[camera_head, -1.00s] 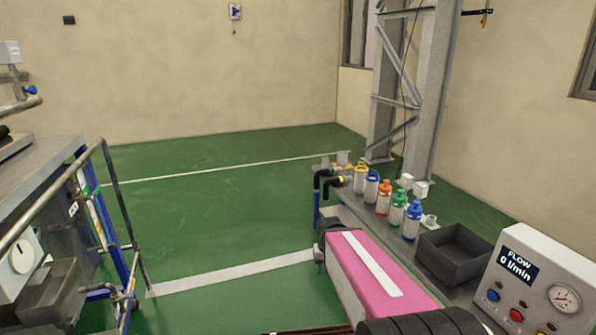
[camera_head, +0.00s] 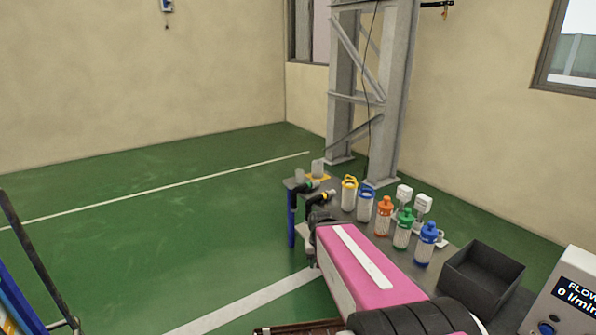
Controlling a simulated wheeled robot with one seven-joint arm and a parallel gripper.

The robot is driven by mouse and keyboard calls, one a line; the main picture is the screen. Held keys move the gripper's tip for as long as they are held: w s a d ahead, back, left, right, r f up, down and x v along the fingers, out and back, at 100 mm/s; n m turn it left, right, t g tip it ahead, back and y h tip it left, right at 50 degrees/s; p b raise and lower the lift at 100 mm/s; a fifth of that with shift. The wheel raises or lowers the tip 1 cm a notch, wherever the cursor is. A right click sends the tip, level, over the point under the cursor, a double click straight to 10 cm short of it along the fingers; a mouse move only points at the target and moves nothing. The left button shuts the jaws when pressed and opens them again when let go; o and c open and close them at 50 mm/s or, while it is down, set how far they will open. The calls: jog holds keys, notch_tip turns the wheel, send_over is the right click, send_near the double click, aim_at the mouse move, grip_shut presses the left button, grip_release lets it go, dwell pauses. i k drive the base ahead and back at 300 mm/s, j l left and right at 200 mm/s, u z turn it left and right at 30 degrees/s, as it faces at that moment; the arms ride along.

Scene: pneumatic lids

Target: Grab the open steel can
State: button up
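Two small pale grey cylinders stand at the far left end of the bench. One grey cylinder (camera_head: 318,168) is at the back beside a yellow patch, and the other grey cylinder (camera_head: 299,175) is nearer the left corner. They look like cans, but they are too small to tell which is steel or open. My pink arm reaches out over the near side of the bench, and its dark far joint shows short of the cylinders. My gripper cannot be made out; no fingers show.
The grey bench (camera_head: 350,222) carries a row of bottles: yellow (camera_head: 349,194), blue (camera_head: 365,205), orange (camera_head: 383,218), green (camera_head: 403,230) and another blue (camera_head: 426,245). Black curved fittings (camera_head: 322,198) sit at its left edge. A black bin (camera_head: 482,278) and a flow meter box (camera_head: 572,292) stand right.

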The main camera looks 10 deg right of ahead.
aim_at(317, 171)
jog(key=i+j+u, duration=0.35)
jog(key=u, duration=0.15)
jog(key=i+j+u, duration=0.15)
jog(key=i+u, duration=0.35)
jog(key=i+z, duration=0.15)
jog(key=i, duration=0.2)
jog(key=i+j+z, duration=0.1)
jog(key=i, duration=0.25)
jog(key=i+j+z, duration=0.1)
jog(key=z, duration=0.4)
jog(key=i+j+z, duration=0.2)
jog(key=z, duration=0.25)
jog(key=i+j+z, duration=0.25)
jog(key=z, duration=0.25)
